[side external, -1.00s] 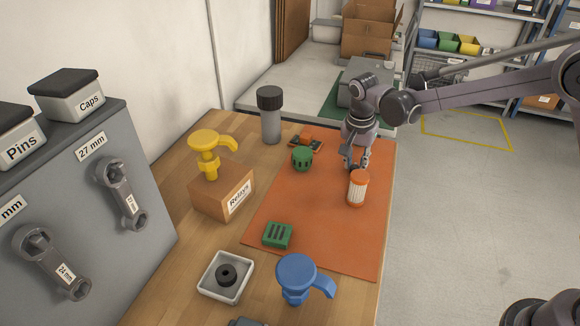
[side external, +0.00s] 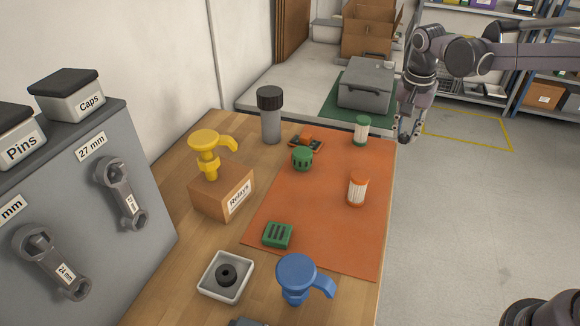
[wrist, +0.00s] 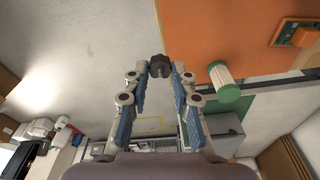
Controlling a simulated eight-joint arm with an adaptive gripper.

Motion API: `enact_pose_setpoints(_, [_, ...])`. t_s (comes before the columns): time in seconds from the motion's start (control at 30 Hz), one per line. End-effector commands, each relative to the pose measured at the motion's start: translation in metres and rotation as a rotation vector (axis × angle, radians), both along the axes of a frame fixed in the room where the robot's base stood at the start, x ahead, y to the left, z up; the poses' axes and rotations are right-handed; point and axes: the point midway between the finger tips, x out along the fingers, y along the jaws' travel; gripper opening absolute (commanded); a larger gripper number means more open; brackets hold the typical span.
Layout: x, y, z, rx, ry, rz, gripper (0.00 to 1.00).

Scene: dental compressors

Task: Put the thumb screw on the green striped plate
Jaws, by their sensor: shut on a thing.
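My gripper (side external: 408,135) is in the air just off the right edge of the orange mat, near its far corner. In the wrist view my gripper (wrist: 159,70) is shut on a small dark knobbed piece (wrist: 157,65), which appears to be the thumb screw. The piece is held at the fingertips, with pale floor behind it. In the side view it is too small to make out clearly. A green piece with dark stripes (side external: 277,235), which appears to be the striped plate, lies on the orange mat's near left part, well away from my gripper.
On the orange mat (side external: 325,225) stand a green-capped filter (side external: 361,131), an orange-capped filter (side external: 357,190) and a green knob (side external: 302,158). A blue-handled part (side external: 297,278), a white tray (side external: 245,262) and a Relays box (side external: 220,192) flank it. The mat's middle is clear.

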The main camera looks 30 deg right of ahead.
Motion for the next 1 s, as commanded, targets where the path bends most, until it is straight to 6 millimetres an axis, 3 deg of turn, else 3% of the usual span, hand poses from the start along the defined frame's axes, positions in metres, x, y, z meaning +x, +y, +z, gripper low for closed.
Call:
enact_pose_setpoints(0.17, [0.002, 0.051, 0.006, 0.001, 0.002, 0.051, 0.11])
enact_pose_setpoints(0.4, [-0.009, 0.154, 0.014, 0.002, 0.001, 0.142, 0.11])
enact_pose_setpoints(0.5, [-0.018, 0.19, 0.017, 0.001, 0.002, 0.172, 0.11])
enact_pose_setpoints(0.7, [-0.035, 0.235, 0.021, -0.001, 0.001, 0.209, 0.11])
enact_pose_setpoints(0.87, [-0.04, 0.252, 0.018, 0.0, 0.001, 0.219, 0.11])
enact_pose_setpoints(1.0, [-0.042, 0.275, 0.005, 0.0, 0.0, 0.223, 0.11])
